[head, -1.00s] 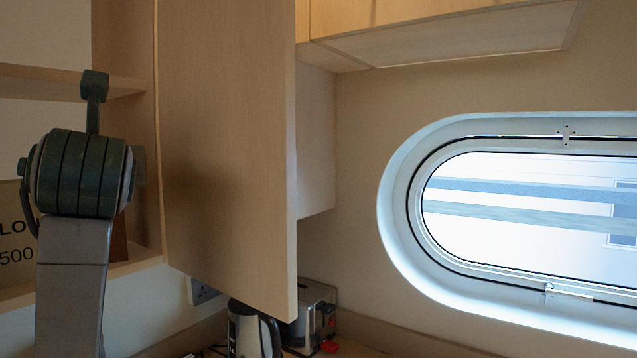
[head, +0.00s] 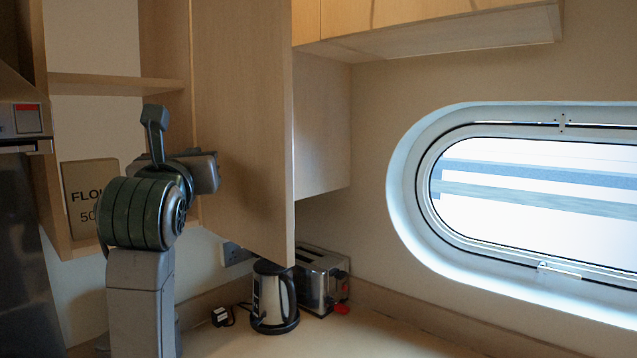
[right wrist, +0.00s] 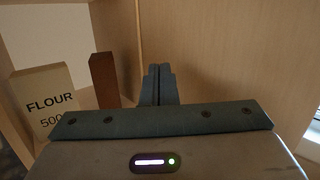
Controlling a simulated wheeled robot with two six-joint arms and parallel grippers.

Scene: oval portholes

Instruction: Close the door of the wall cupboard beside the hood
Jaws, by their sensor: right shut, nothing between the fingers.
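The wall cupboard (head: 115,86) is open, showing shelves inside. Its light wood door (head: 245,110) stands swung out on the right side of the opening; it also fills the right of the right wrist view (right wrist: 225,60). The hood (head: 22,130) is the steel unit at the far left. My right arm rises in front of the cupboard, left of the door's free edge. My right gripper (right wrist: 157,84) is shut and empty, pointing into the corner between the opening and the door's inner face. Whether it touches the door I cannot tell. My left gripper is out of view.
A flour box (head: 90,195) stands in the cupboard, with a brown box (right wrist: 103,80) beside it. Below the door, a kettle (head: 272,300) and a toaster (head: 318,278) stand on the worktop (head: 330,338). An oval porthole (head: 530,190) is at right.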

